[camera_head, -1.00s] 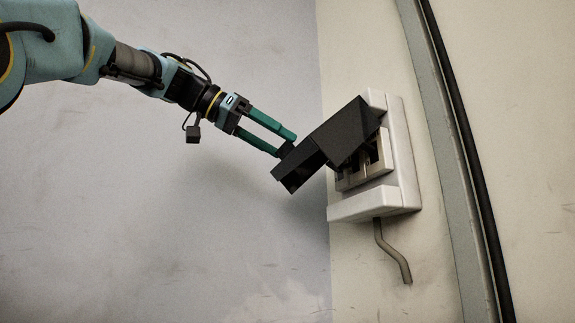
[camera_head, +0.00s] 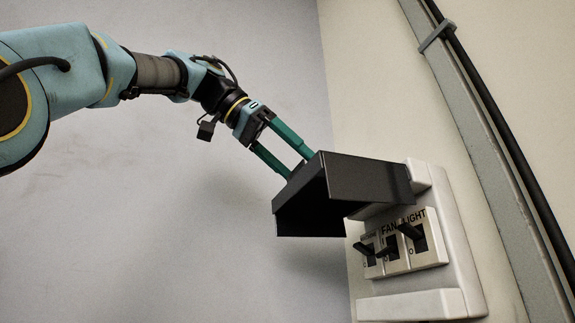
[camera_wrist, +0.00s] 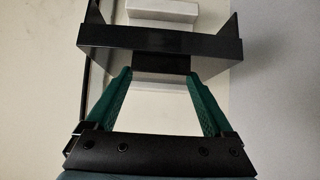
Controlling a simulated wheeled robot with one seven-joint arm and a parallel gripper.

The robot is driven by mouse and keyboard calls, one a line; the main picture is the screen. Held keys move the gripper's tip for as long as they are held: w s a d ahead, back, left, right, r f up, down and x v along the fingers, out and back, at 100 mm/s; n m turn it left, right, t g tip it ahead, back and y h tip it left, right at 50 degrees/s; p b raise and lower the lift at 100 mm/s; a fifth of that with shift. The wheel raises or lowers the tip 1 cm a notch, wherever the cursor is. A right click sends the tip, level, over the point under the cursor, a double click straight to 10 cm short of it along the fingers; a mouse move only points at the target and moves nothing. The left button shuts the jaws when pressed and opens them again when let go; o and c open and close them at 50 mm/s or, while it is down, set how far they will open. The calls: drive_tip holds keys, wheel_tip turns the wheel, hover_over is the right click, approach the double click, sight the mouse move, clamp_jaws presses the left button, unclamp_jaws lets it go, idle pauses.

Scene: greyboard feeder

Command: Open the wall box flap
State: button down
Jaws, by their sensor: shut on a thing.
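The wall box (camera_head: 459,240) is white and mounted on the cream wall at the right of the head view. Its black flap (camera_head: 365,178) is swung up and stands out from the box, above the switches. The flap also fills the upper middle of the wrist view (camera_wrist: 205,45). My gripper (camera_head: 300,165) has green fingers and is shut on the flap's outer edge. In the wrist view the fingertips (camera_wrist: 163,75) press the two sides of a small dark tab on the flap. The exact contact is partly hidden behind the flap in the head view.
Below the flap, several-part switch plate (camera_head: 430,252) shows black levers, with FAN and LIGHT labels readable. A grey channel (camera_head: 450,95) and a black cable (camera_head: 500,130) run down the wall at the right. The space left of the box is clear.

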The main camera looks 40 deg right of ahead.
drive_tip(key=shift+y, duration=0.3)
unclamp_jaws()
drive_tip(key=shift+s+d, duration=0.1)
drive_tip(key=shift+d, duration=0.05)
drive_tip(key=shift+r, duration=0.1)
drive_tip(key=w+a+r, duration=0.1)
drive_tip(key=w+a, duration=0.2)
drive_tip(key=a, duration=0.4)
drive_tip(key=w+a+r, duration=0.2)
drive_tip(key=a, duration=0.5)
drive_tip(key=shift+w+a+b, duration=0.35)
drive_tip(key=shift+w+a, duration=0.05)
idle(0.6)
